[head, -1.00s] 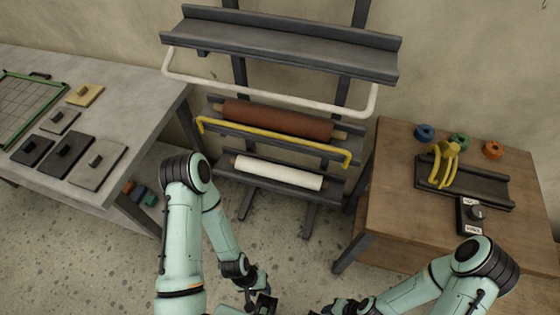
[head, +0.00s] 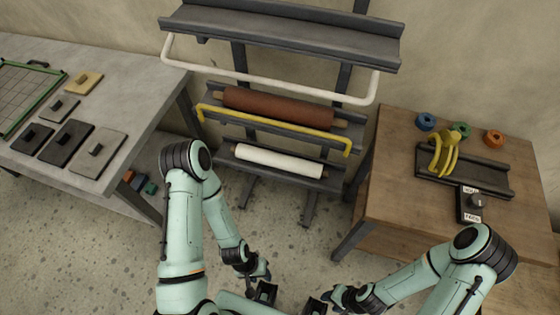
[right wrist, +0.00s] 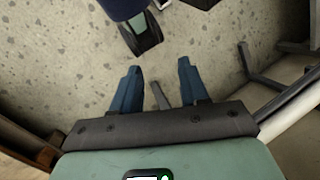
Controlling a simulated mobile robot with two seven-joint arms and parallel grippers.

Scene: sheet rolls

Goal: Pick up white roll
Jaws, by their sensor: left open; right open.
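The white roll (head: 278,160) lies on the lowest shelf of the rack in the head view, its wooden ends showing on both sides. My left gripper (head: 264,290) is low in the head view, below and well apart from the roll; its jaws are open and I see nothing in them. My right gripper (head: 320,303) is beside it to the right, partly cut off by the bottom edge. In the right wrist view its two blue fingers (right wrist: 160,88) are spread over bare floor with nothing between them. The roll does not show in that view.
A brown roll (head: 277,106) lies on the shelf above, behind a yellow bar (head: 270,131). A white bar (head: 270,85) sits higher. A grey table (head: 130,85) stands left and a wooden table (head: 395,180) right. The floor before the rack is clear.

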